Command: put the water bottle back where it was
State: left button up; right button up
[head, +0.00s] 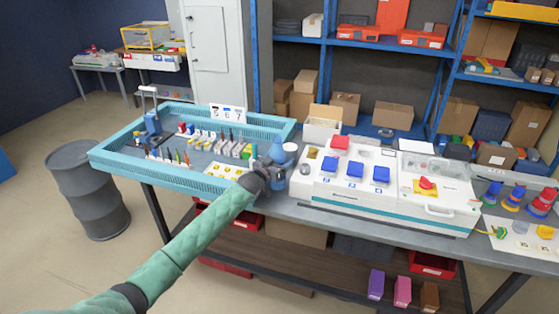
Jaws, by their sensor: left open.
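My left gripper (272,168) is at the right end of the turquoise tray, between the tray and the white socket box; it is open. A blue object with a pale round part (290,148), likely the water bottle, stands right behind the gripper. The gripper partly hides it, and I cannot tell whether the fingers touch it or are around it. The turquoise tray (130,172) holds rows of small tools and parts. My right gripper is not in view.
The white socket box (330,192) with blue and red sockets stands right of the gripper. An open carton (320,132) stands behind. Red and blue connectors (512,199) are at the far right. A grey drum (84,200) stands on the floor at left. Blue shelves (365,47) rise behind.

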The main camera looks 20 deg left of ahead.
pick_arm(q)
jog(key=shift+r, duration=0.1)
jog(key=shift+s, duration=0.1)
jog(key=shift+s+a, duration=0.2)
jog(key=shift+s, duration=0.3)
jog(key=b+v, duration=0.3)
jog(key=v, duration=0.7)
jog(key=shift+s, duration=0.35)
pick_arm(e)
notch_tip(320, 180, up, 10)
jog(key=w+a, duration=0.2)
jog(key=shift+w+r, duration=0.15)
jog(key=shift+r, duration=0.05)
pick_arm(q)
jog(key=shift+s+a, duration=0.1)
jog(key=shift+a, duration=0.05)
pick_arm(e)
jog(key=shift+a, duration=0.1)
